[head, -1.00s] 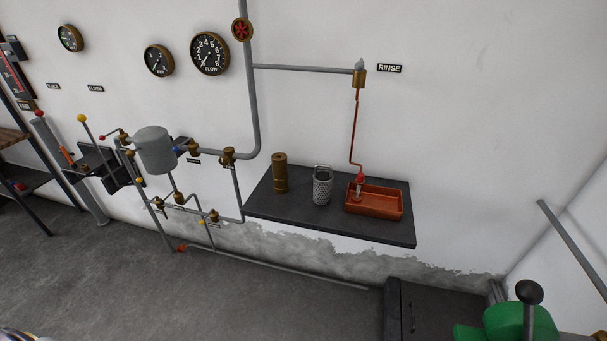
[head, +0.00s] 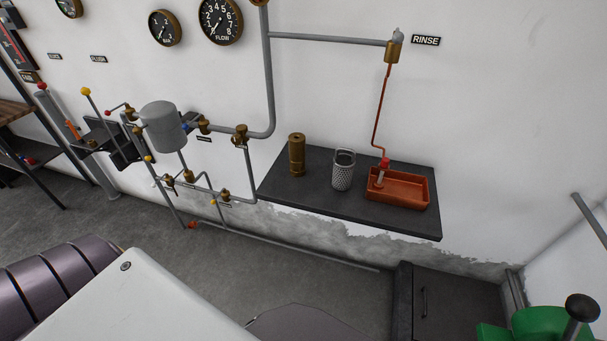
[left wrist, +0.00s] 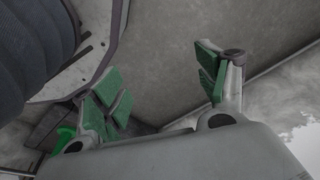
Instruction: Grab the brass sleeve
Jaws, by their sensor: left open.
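The brass sleeve (head: 297,155) is an upright brass cylinder with ring bands. It stands on the left part of the dark wall shelf (head: 400,219) in the head view. My left gripper (left wrist: 165,97) shows in the left wrist view, its green-padded fingers spread apart with nothing between them. The sleeve does not show in that view. In the head view my own arm fills the lower left, and its gripper is out of frame. My right gripper is not in view.
A perforated metal basket (head: 343,170) stands just right of the sleeve. Farther right is an orange tray (head: 408,194) under the red rinse pipe (head: 380,110). Grey pipes with brass valves (head: 241,134) run left of the shelf. A dark cabinet (head: 450,302) stands below.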

